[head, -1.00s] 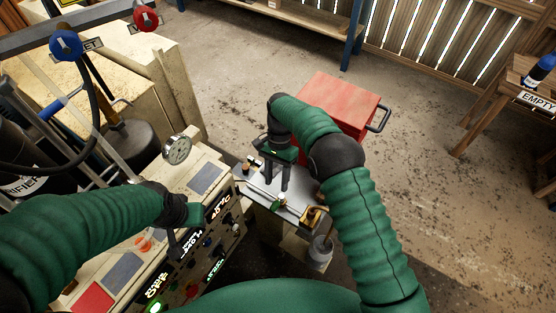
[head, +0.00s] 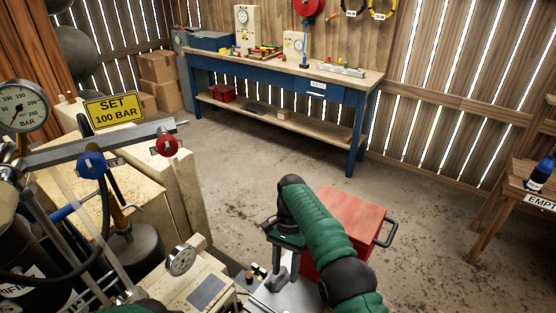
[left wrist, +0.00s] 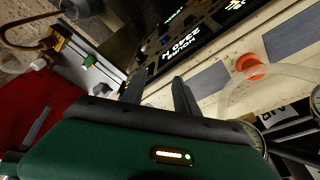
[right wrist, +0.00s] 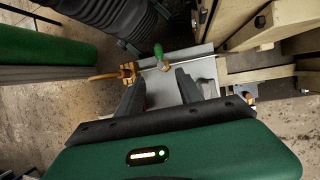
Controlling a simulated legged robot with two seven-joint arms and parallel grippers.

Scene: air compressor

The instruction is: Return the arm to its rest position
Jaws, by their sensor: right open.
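My right arm (head: 335,240) is green with black joints and reaches forward in the head view. My right gripper (head: 279,284) points down over a grey metal stand beside the red cabinet. In the right wrist view its two dark fingers (right wrist: 160,88) are apart with nothing between them, above the grey stand top (right wrist: 178,60). My left gripper (left wrist: 158,92) shows in the left wrist view with its fingers apart and empty, near the labelled control panel (left wrist: 200,40). In the head view only a sliver of my left arm shows at the bottom edge.
A red cabinet (head: 347,222) with a black handle stands right of my right gripper. The compressor housing with a small gauge (head: 181,259) and the blue and red valve knobs are at left. A blue workbench (head: 280,80) stands behind. The floor between is clear.

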